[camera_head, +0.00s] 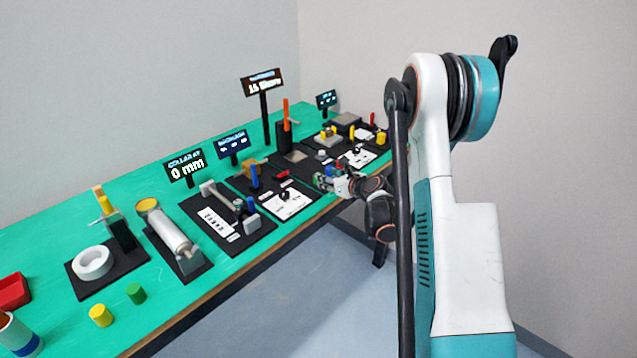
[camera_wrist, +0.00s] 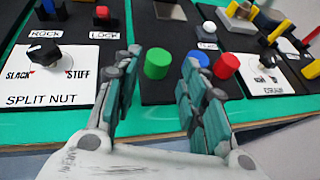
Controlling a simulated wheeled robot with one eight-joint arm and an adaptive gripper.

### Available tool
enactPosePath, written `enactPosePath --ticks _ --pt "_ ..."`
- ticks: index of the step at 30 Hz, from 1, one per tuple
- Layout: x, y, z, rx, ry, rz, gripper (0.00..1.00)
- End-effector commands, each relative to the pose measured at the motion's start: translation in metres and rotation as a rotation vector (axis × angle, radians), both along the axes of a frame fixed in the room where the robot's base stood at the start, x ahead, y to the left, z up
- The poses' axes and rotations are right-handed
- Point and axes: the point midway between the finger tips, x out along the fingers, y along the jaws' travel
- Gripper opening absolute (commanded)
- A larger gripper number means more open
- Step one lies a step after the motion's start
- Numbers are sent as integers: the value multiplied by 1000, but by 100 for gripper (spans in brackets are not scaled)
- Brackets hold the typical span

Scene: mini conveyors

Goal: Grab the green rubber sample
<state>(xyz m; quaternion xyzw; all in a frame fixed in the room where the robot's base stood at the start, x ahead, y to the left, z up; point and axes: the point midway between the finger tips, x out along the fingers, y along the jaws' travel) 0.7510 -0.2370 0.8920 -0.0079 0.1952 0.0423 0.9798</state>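A green cylinder (camera_wrist: 157,64), which looks like the green rubber sample, stands upright on a black mat in the wrist view. A blue cylinder (camera_wrist: 197,64) and a red cylinder (camera_wrist: 226,66) stand to its right. My gripper (camera_wrist: 160,82) is open, with its fingers spread to the left and right of the picture. The green cylinder shows beyond the gap between them, apart from both fingers. In the head view my gripper (camera_head: 335,183) is over the table's front edge. Its fingers and the samples are hard to separate there. Another green cylinder (camera_head: 136,293) stands at the near left.
A split nut panel (camera_wrist: 50,80) with a black knob is left of my fingers. Another knob panel (camera_wrist: 268,75) is to the right. Several devices and display signs (camera_head: 185,165) line the green table (camera_head: 50,235). A yellow cylinder (camera_head: 101,315) stands at the near left.

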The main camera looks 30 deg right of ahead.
Motion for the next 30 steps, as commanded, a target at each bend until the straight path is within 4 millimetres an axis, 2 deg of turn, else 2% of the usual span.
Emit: enactPosePath --ticks 8,18,25,26,30 --pt "15 2 -7 -1 0 1 39" --pt "55 6 -26 -1 0 2 39" --pt "57 6 -25 -1 0 0 39" --pt "57 6 -25 -1 0 0 37" --pt "57 6 -25 -1 0 0 8"
